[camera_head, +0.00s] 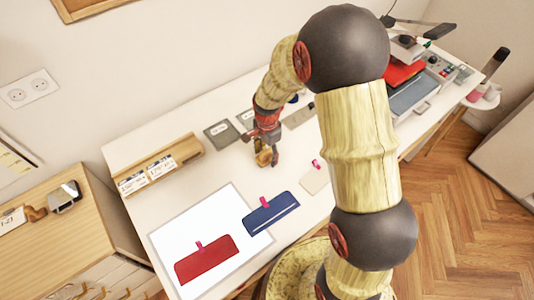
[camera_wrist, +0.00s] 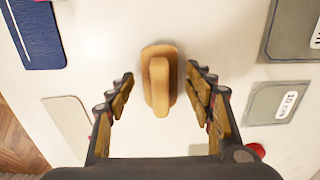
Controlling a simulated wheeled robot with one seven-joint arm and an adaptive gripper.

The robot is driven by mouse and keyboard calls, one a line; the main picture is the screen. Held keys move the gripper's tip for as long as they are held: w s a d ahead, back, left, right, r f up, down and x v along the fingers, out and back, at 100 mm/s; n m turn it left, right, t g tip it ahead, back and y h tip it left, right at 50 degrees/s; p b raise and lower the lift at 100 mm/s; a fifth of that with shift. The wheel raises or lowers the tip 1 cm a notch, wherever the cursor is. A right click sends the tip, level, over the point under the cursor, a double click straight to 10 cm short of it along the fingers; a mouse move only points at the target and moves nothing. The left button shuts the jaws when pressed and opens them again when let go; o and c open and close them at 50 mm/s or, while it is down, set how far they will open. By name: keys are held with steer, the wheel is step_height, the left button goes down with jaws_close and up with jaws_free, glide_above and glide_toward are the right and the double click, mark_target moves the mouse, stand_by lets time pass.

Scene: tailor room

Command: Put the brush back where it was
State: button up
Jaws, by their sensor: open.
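A tan wooden piece with a raised grip, which I take for the brush (camera_wrist: 160,88), lies on the white table. In the wrist view it sits between and slightly beyond the fingertips of my gripper (camera_wrist: 161,75). The two fingers are spread on either side of it, with a gap on each side. In the head view my gripper (camera_head: 267,139) points down just over the brush (camera_head: 263,158), near the table's middle. The brush's underside is hidden.
A red piece (camera_head: 208,260) and a blue piece (camera_head: 271,214) lie on or by a white sheet (camera_head: 180,237). Grey labelled squares (camera_head: 220,134) lie behind the gripper. A wooden rack (camera_head: 160,165) stands at left. A beige card (camera_head: 314,180) lies to the right.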

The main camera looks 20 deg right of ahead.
steer(key=shift+r, duration=0.1)
step_height(320, 180, up, 12)
steer(key=p, duration=0.2)
step_height(320, 180, up, 13)
steer(key=n+t, duration=0.2)
steer(key=n, duration=0.4)
glide_above(267, 151)
steer(key=s, duration=0.8)
steer(key=s+r+n+t, duration=0.1)
steer(key=s+r+n, duration=0.3)
steer(key=s, duration=0.3)
steer(key=s+r+n+t, duration=0.2)
steer(key=s+r+n, duration=0.1)
steer(key=s, duration=0.4)
steer(key=shift+r+n+t, duration=0.3)
steer(key=shift+r+n, duration=0.05)
steer(key=shift+n, duration=0.35)
steer(key=shift+d+f, duration=0.1)
